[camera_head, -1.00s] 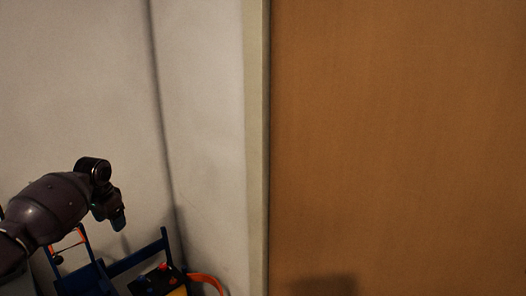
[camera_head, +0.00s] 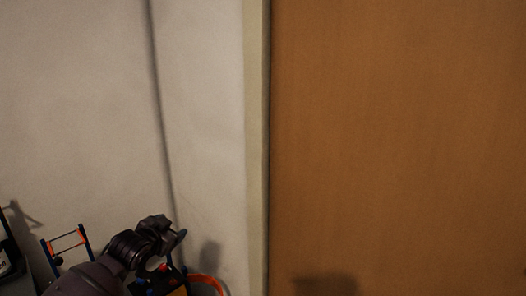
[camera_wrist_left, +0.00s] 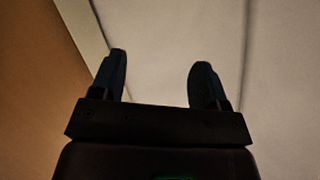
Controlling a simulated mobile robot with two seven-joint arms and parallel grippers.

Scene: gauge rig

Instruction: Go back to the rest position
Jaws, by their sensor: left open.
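My left gripper (camera_head: 180,238) is at the lower left of the head view, in front of the blue rig and partly covering it. In the left wrist view its two dark fingers (camera_wrist_left: 160,80) stand wide apart with nothing between them. Past the fingers there is only pale wall and a strip of brown door. My right gripper is in neither view.
The gauge rig (camera_head: 67,241), with blue posts and orange bars, stands at the lower left by the pale wall (camera_head: 80,110). An orange curved hose (camera_head: 208,279) lies right of it. A brown door (camera_head: 400,140) with a pale frame (camera_head: 255,150) fills the right side.

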